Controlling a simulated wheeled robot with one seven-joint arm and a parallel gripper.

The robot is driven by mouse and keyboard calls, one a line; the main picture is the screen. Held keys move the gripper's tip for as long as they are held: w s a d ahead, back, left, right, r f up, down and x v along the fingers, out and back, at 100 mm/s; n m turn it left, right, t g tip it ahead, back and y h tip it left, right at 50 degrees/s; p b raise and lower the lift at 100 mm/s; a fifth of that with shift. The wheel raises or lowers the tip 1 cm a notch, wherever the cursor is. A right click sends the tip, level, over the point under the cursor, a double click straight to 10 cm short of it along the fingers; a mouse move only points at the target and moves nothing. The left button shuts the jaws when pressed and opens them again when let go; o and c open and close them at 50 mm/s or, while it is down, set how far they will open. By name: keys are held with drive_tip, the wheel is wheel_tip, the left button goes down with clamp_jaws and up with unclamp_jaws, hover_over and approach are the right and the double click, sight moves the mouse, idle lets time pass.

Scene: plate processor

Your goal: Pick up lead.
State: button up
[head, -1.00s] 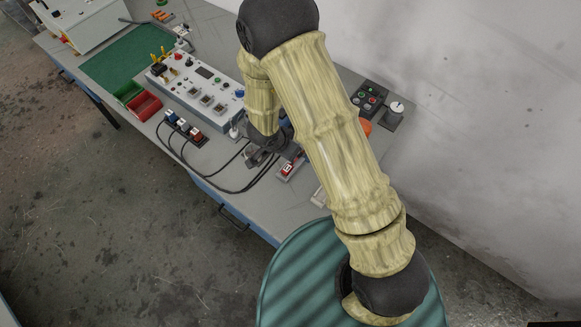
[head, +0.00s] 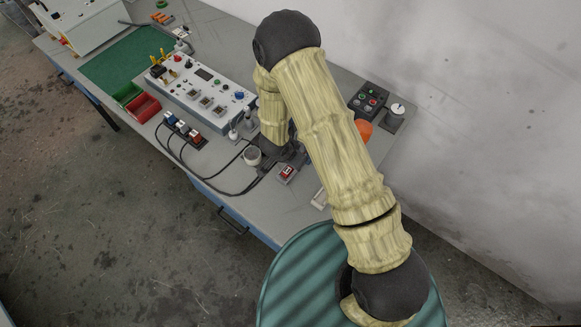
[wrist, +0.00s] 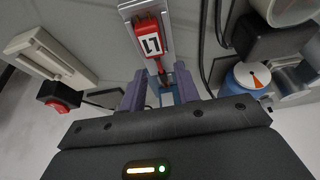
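A red lead plug with a white "L1" label (wrist: 150,42) lies in a pale holder at the top of the wrist view. It shows in the head view as a small red and white piece (head: 287,172) on the bench. My gripper (wrist: 160,74) is open, with its two fingers apart. The plug's narrow red end points towards the gap between the fingertips, and I cannot tell whether they touch it. In the head view my gripper (head: 278,154) is just behind the plug, partly hidden by my arm.
A grey control panel (head: 203,88) stands on the bench, with several plugs on black cables in front. A button box (head: 369,99) and an orange dome (head: 364,129) stand to the right. A red bin (head: 144,107) is at the left.

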drive_tip(key=shift+w+d+f, duration=0.15)
drive_tip(key=shift+w+f, duration=0.1)
drive_tip(key=shift+f, duration=0.35)
clamp_jaws()
